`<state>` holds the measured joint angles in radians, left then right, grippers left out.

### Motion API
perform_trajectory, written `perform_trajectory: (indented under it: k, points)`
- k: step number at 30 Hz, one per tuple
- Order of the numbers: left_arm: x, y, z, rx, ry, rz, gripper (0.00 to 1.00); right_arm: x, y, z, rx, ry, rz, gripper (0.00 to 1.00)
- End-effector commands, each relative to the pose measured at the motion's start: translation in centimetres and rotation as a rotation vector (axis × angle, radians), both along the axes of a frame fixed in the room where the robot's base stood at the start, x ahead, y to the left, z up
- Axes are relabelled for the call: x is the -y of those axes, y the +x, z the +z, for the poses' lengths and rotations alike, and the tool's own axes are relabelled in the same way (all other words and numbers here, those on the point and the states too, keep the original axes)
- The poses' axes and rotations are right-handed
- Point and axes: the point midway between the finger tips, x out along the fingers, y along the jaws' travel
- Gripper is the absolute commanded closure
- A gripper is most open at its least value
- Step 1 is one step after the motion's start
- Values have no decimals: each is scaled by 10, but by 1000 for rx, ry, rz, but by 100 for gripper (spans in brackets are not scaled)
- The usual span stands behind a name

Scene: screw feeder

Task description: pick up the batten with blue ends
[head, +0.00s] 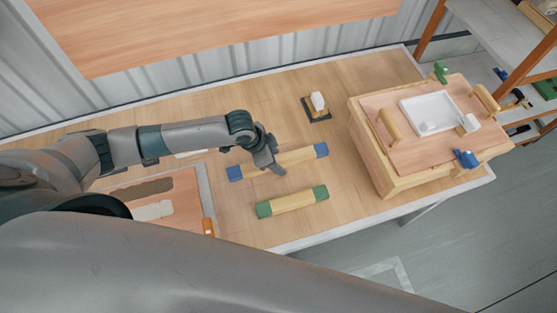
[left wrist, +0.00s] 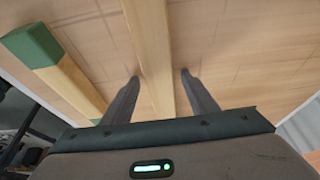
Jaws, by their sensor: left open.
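The batten with blue ends (head: 296,157) lies on the wooden table, slanting slightly up to the right in the head view. My left gripper (head: 273,170) is at its left half and hides part of it. In the left wrist view, the bare wooden middle of this batten (left wrist: 150,50) runs between the two open fingers of my left gripper (left wrist: 161,78). There is a gap on each side of it, and its blue ends are out of that view. My right gripper is not in view.
A batten with green ends (head: 293,202) lies nearer the table's front edge; it also shows in the left wrist view (left wrist: 70,80). A wooden box (head: 370,150) with a white tray (head: 428,112) stands at the right. A small block on a dark base (head: 317,105) stands behind.

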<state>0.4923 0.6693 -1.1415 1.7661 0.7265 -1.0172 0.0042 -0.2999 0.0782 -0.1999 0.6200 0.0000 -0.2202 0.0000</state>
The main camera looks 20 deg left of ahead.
Motion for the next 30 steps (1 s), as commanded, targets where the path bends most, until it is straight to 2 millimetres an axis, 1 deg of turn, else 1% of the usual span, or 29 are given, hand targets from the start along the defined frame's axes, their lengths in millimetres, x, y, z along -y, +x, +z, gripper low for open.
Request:
perform_trajectory:
  k: [8,9,14,15,25,30]
  points:
    - [0,0,0,0,0,0,47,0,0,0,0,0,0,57]
    - [0,0,0,0,0,0,49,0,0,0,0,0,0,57]
    - [0,0,0,0,0,0,88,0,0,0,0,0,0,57]
    - [0,0,0,0,0,0,97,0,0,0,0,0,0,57]
    - [0,1,3,1,-2,0,98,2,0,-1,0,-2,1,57]
    - [1,1,15,3,-3,-1,98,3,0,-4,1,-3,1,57]
